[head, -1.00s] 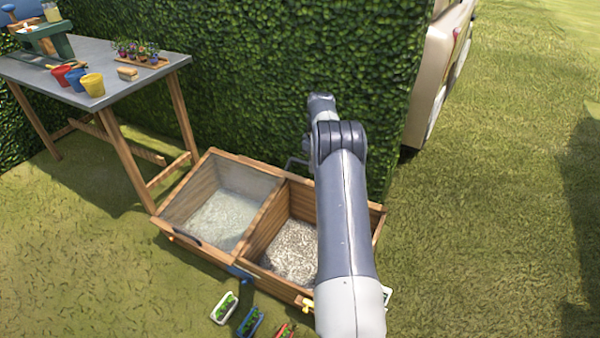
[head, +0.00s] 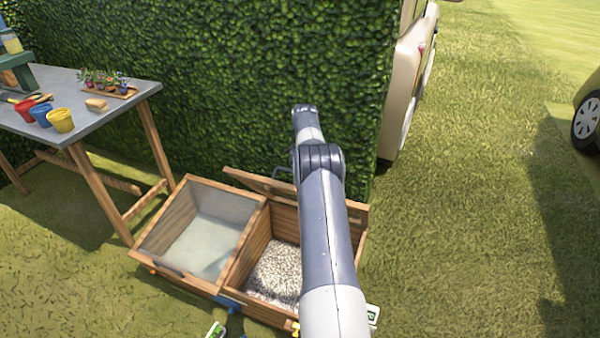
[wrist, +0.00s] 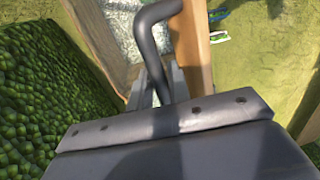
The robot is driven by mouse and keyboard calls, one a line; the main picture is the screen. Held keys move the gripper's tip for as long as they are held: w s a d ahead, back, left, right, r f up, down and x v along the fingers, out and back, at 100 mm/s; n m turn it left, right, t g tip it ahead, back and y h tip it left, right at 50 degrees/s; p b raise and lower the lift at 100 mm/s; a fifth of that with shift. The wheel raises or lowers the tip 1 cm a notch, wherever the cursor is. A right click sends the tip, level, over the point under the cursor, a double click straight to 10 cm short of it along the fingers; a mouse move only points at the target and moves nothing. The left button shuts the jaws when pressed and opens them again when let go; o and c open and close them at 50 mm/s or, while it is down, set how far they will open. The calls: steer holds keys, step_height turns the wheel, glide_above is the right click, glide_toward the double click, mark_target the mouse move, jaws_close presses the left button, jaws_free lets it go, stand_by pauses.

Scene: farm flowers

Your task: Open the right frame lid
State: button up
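The wooden cold frame (head: 180,283) stands on the grass by the hedge. Its left lid (head: 212,231) of clear glass is down. The right half is uncovered and shows pale gravel (head: 276,272). The right frame lid (head: 262,187) is raised at the back, and its wooden edge slants above the rear wall; my arm hides part of it. Its dark bent handle (wrist: 147,30) stands large in the wrist view, running down to my gripper (wrist: 160,88). The grey fingers are close around or beside the handle; I cannot tell if they grip it. The head view hides the fingertips.
A potting table (head: 95,104) with red, blue and yellow pots stands at left. The hedge (head: 220,85) rises close behind the frame. A pale vehicle (head: 407,85) is beyond the hedge's end. Open grass (head: 470,210) is at right.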

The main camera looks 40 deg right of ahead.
steer(key=shift+o, duration=0.6)
steer(key=shift+d+f, duration=0.25)
steer(key=shift+f, duration=0.3)
steer(key=shift+o, duration=1.4)
steer(key=shift+a+r, duration=0.15)
steer(key=shift+r, duration=0.15)
step_height(320, 180, up, 11)
steer(key=d+p, duration=0.1)
steer(key=p, duration=0.4)
steer(key=shift+w+f, duration=0.2)
steer(key=shift+w, duration=0.2)
steer(key=shift+d, duration=0.1)
steer(key=shift+f, duration=0.1)
steer(key=f+b, duration=0.1)
steer(key=f, duration=0.2)
steer(key=a+f+b, duration=0.1)
steer(key=f+b, duration=0.1)
steer(key=f, duration=0.2)
steer(key=f+b, duration=0.1)
steer(key=f, duration=0.2)
steer(key=shift+s+a+f+b, duration=0.2)
steer(key=shift+s+b, duration=0.1)
steer(key=shift+b, duration=0.1)
